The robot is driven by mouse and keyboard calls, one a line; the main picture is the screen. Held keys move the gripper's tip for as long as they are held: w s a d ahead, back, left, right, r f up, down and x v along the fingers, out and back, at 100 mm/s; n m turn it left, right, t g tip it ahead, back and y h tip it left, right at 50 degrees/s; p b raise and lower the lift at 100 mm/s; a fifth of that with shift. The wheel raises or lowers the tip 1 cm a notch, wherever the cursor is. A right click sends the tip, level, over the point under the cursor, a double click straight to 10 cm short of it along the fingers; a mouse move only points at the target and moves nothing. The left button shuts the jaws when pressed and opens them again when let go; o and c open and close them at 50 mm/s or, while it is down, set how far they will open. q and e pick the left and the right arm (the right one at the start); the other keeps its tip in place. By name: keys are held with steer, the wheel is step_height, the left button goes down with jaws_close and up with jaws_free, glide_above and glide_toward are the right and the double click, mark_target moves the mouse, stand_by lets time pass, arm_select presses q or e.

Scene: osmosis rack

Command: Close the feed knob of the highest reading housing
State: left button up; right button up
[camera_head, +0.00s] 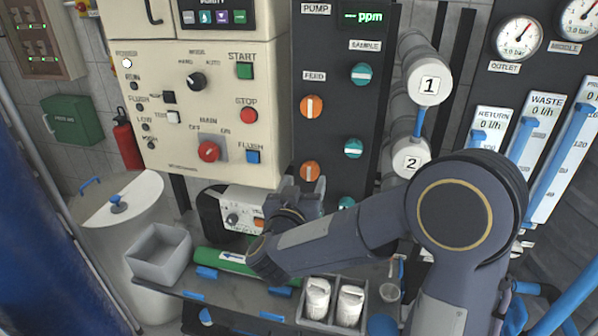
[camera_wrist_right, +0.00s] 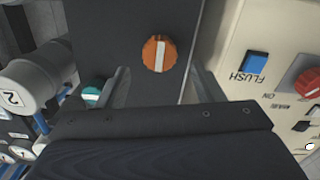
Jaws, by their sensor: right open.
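In the head view two orange feed knobs sit on the dark panel: the upper one (camera_head: 311,106) and the lower one (camera_head: 309,170), both with upright white bars. Teal sample knobs (camera_head: 361,74) stand in a column to their right. White housings 1 (camera_head: 429,85) and 2 (camera_head: 411,158) are beside the panel. The green ppm display (camera_head: 363,17) shows no legible number. My right gripper (camera_wrist_right: 159,72) is open. In the right wrist view an orange knob (camera_wrist_right: 159,53) appears between and beyond its fingers, apparently untouched. In the head view my gripper is just below the lower orange knob.
A cream control box (camera_head: 190,110) with buttons is left of the panel. Below are a shelf with a grey bin (camera_head: 160,254), a green cylinder (camera_head: 222,261) and a bottle holder (camera_head: 331,303). Flow meters (camera_head: 533,133) and gauges stand on the right.

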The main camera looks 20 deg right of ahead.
mark_target(310, 174)
arm_select(q)
steer(key=shift+r+p, duration=0.35)
steer(key=shift+r, duration=0.15)
arm_select(e)
steer(key=shift+x, duration=2.3)
steer(key=shift+c, duration=0.4)
steer(key=c, duration=0.9)
steer(key=shift+s+f+m+b, duration=0.1)
steer(key=shift+f+m+b, duration=0.1)
steer(key=shift+m+b, duration=1.2)
steer(key=m+b, duration=0.4)
steer(key=m, duration=0.1)
steer(key=m+b, duration=0.4)
steer(key=b, duration=0.1)
steer(key=shift+d+f+m, duration=0.15)
steer(key=shift+m, duration=0.25)
arm_select(q)
step_height(310, 174, down, 16)
steer(key=b, duration=0.3)
steer(key=shift+r+b, duration=0.2)
steer(key=shift+b, duration=0.2)
arm_select(e)
steer(key=m, duration=0.3)
steer(key=shift+s+m, duration=0.1)
steer(key=shift+m, duration=0.3)
arm_select(q)
steer(key=shift+f+b, duration=0.6)
arm_select(e)
steer(key=shift+m, duration=0.7)
